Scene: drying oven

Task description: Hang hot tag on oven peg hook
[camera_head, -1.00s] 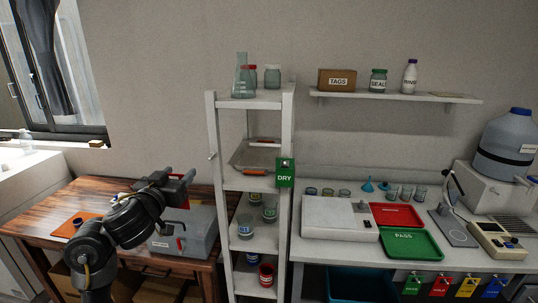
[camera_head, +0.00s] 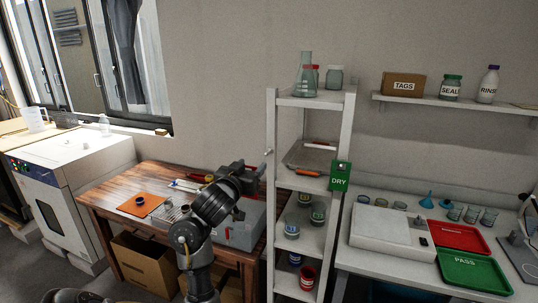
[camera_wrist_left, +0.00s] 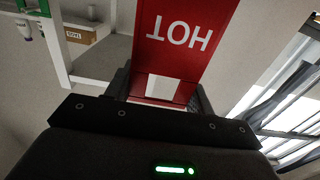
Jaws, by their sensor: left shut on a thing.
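My left gripper (camera_head: 250,174) is raised over the back right of the wooden table, left of the white shelf rack. In the left wrist view, it is shut on the red HOT tag (camera_wrist_left: 184,42), whose white lettering appears upside down. The tag's lower part lies between the two fingers; I cannot make it out clearly in the head view. A white oven-like cabinet (camera_head: 80,168) with a control panel stands at the far left. I cannot make out a peg hook on it. My right gripper is not in view.
The wooden table (camera_head: 118,185) carries an orange mat (camera_head: 140,205) and a grey case (camera_head: 243,233). The white rack (camera_head: 270,210) holds glassware and a green DRY tag (camera_head: 340,176). A right-hand bench (camera_head: 365,266) holds red and green trays.

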